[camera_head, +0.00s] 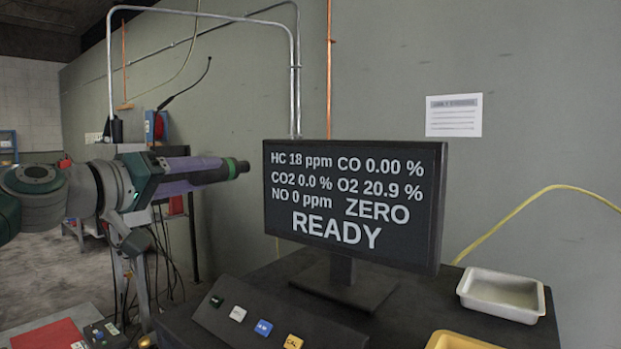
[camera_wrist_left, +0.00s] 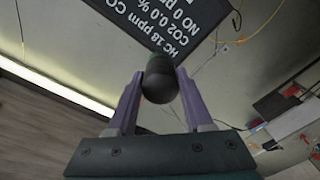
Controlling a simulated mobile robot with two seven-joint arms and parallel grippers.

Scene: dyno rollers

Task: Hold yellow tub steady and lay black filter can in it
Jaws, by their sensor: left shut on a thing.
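My left gripper (camera_head: 212,171) is shut on the black filter can (camera_head: 236,169), a dark cylinder with a green band. It holds the can in the air, left of the monitor. In the left wrist view the can (camera_wrist_left: 160,78) sits between the two purple fingers, its dark rounded end towards the camera. The yellow tub (camera_head: 462,341) shows only as a rim at the bottom edge of the head view, well to the right of and below the can. My right gripper is not in view.
A monitor (camera_head: 352,205) reading READY stands on the dark bench, between the held can and the tubs. A button panel (camera_head: 262,325) lies in front of it. A white tub (camera_head: 502,294) stands behind the yellow one. A red pad (camera_head: 48,334) is at lower left.

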